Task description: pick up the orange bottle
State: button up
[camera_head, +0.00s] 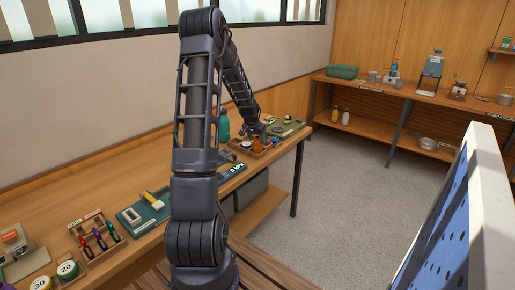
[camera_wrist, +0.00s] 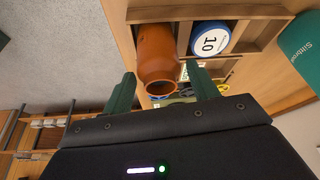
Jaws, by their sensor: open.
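The orange bottle (camera_wrist: 156,48) is in the wrist view, lying in line with my gripper, its open mouth turned toward the camera. It sits at the edge of a wooden divided tray (camera_wrist: 262,32). My gripper (camera_wrist: 160,72) is open, with one green finger on each side of the bottle's mouth end. I cannot tell whether the fingers touch it. In the head view the bottle (camera_head: 257,141) is a small orange shape in the tray (camera_head: 246,152) at the far end of the bench, just below my gripper (camera_head: 256,134), which is small and partly unclear there.
A blue-rimmed disc marked 10 (camera_wrist: 209,39) lies beside the bottle in the tray. A teal bottle (camera_head: 224,127) stands left of the tray. The wooden bench (camera_head: 150,190) holds several tools nearer me. A white-framed blue panel (camera_head: 470,215) rises at right; grey floor is clear between.

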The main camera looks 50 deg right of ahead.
jog(key=x, duration=0.4)
jog(key=shift+f, duration=0.2)
jog(key=shift+c, duration=0.2)
jog(key=c, duration=0.8)
